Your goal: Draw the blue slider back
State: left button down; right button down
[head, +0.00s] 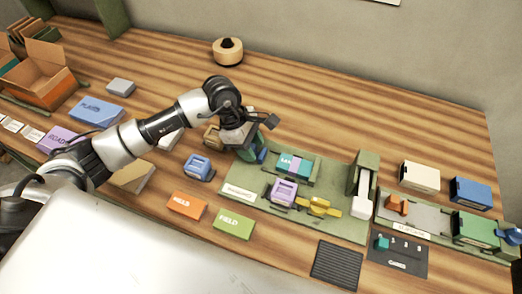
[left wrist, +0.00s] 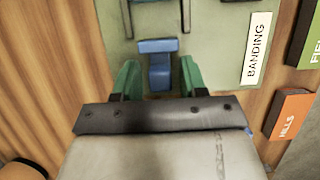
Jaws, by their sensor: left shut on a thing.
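The blue slider (head: 262,156) is a small blue block at the left end of the green banding board (head: 325,225). In the left wrist view the blue slider (left wrist: 158,62) is T-shaped, with its stem between my green fingers. My left gripper (head: 256,152) is low over the board's left end and shut on the slider; it also shows in the left wrist view (left wrist: 158,82). In the head view the gripper hides part of the slider. My right gripper does not show.
A teal and purple piece (head: 294,164), a purple block (head: 283,191) and a yellow piece (head: 318,207) are on the board. A blue stamp-like block (head: 199,167) stands left of it. Orange (head: 187,205) and green (head: 233,223) label blocks lie in front. The table behind is mostly clear.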

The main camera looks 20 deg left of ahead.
pick_arm(q)
jog(key=shift+a+r, duration=0.1)
jog(key=shift+a, duration=0.05)
jog(key=c, duration=1)
grip_release()
jog(key=shift+o, duration=0.2)
jog(key=shift+a, duration=0.2)
jog(key=shift+r, duration=0.2)
jog(key=b+v, duration=0.2)
jog(key=v, duration=0.8)
jog(key=shift+r, duration=0.2)
jog(key=shift+a, duration=0.1)
